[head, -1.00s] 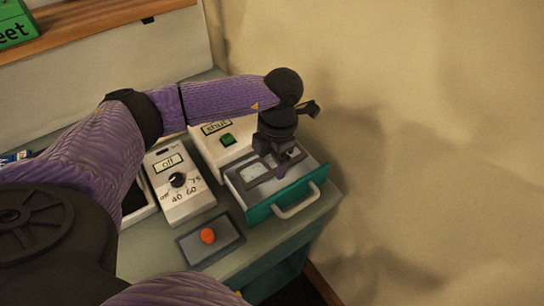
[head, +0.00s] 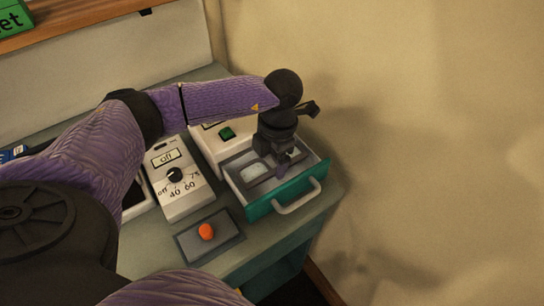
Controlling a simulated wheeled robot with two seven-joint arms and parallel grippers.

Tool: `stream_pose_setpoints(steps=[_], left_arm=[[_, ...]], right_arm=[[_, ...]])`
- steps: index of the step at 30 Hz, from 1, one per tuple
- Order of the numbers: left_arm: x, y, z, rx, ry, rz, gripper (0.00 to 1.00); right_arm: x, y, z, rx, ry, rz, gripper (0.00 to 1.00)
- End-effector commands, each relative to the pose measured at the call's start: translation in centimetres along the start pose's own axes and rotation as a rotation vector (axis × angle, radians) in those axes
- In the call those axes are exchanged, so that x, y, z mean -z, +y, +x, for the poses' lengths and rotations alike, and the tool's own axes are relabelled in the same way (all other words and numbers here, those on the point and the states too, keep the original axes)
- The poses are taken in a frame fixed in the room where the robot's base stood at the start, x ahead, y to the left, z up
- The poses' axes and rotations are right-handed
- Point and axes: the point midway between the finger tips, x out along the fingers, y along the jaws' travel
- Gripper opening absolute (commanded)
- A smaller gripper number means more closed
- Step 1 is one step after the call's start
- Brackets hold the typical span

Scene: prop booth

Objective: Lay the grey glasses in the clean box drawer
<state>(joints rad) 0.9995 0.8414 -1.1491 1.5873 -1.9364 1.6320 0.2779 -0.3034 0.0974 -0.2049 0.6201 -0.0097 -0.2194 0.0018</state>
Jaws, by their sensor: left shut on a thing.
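The clean box is the pale box (head: 208,150) with a green button, and its drawer (head: 262,207) with a teal front and grey handle is pulled open toward the lower right. My left gripper (head: 284,168) points down over the open drawer. It is shut on the grey glasses (head: 258,171), which lie level within the drawer's outline, a pale lens showing left of the fingers. The gripper hides part of the glasses. I cannot tell whether they touch the drawer floor. My right gripper is not in view.
A white dial unit (head: 178,187) reading "off" stands left of the box. A grey plate with an orange button (head: 206,232) lies in front. A wall (head: 430,130) is close on the right. My left arm covers the table's left side.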

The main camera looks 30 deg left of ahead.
Motion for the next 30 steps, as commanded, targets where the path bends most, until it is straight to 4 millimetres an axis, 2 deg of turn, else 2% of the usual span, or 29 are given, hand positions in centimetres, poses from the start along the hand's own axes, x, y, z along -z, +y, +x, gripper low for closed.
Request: stream_pose_setpoints(steps=[30], left_arm=[[-0.1,0.0,1.2,0.0,0.0,0.0,0.21]], right_arm=[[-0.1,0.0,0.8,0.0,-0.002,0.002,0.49]])
